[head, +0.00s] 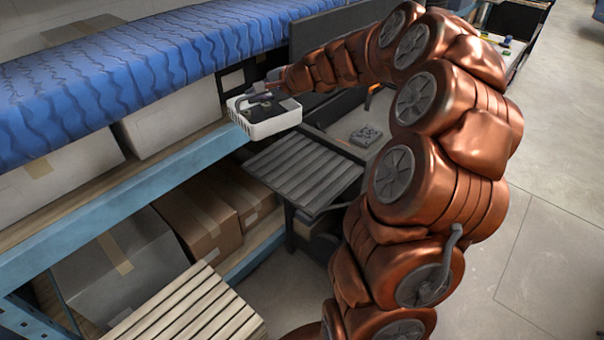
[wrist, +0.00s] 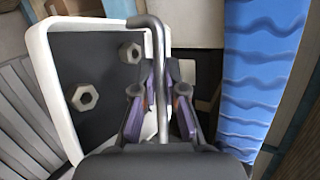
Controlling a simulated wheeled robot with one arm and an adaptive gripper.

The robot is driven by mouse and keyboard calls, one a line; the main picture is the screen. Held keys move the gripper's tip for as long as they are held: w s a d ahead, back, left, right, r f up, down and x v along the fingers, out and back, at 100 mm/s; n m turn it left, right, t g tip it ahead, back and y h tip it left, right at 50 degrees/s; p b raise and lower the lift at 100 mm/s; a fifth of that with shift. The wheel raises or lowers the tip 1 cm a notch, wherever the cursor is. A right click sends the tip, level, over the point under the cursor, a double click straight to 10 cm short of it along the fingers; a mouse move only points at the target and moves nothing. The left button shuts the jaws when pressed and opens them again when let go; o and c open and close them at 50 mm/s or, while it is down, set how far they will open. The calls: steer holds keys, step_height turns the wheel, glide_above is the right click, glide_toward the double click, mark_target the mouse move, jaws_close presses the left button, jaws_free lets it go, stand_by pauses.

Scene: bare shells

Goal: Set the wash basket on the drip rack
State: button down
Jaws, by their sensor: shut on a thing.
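The wash basket (head: 270,122) is a small white open box with a bent grey metal handle. In the wrist view the basket (wrist: 50,95) has a dark floor with two hex nuts on it. My gripper (head: 262,96) is shut on the handle; the fingers (wrist: 162,98) close around its rod in the wrist view. A grey slatted rack (head: 305,172), apparently the drip rack, is below and nearer than the basket in the head view, and bare. In the wrist view slats (wrist: 22,115) show left of the basket. The height gap between them is hard to judge.
A shelf with a blue beam (head: 150,185) runs along the left, holding white boxes (head: 170,118) and a blue wavy mat (head: 120,80). Brown cartons (head: 205,220) sit below. A pale slatted surface (head: 190,310) is at the bottom left. Open floor (head: 550,180) lies right.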

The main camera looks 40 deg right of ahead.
steer(key=s+d+f+n+y+b, duration=0.1)
steer(key=s+d+f+b, duration=0.25)
steer(key=s+d, duration=0.35)
steer(key=s+d+f+n+g+b, duration=0.1)
steer(key=s+d+f+b, duration=0.2)
steer(key=s+d+f, duration=0.4)
steer(key=s+d+f+y+b, duration=0.1)
steer(key=s+d+f+b, duration=0.15)
steer(key=s+d, duration=0.45)
steer(key=w+a+p, duration=0.1)
steer(key=w+a, duration=0.2)
steer(key=w, duration=0.1)
steer(key=w+a+f+p, duration=0.1)
steer(key=w+a, duration=0.2)
steer(key=w, duration=0.1)
steer(key=w+a+f+p, duration=0.1)
steer(key=w+a, duration=0.2)
steer(key=w, duration=0.1)
steer(key=shift+w+f, duration=0.2)
steer(key=shift+w, duration=0.2)
steer(key=shift+f+n+p, duration=0.3)
steer(key=shift+f+p, duration=0.15)
steer(key=shift+f, duration=0.35)
steer(key=shift+f, duration=0.1)
steer(key=c, duration=1.2)
jaws_free()
steer(key=shift+c, duration=0.2)
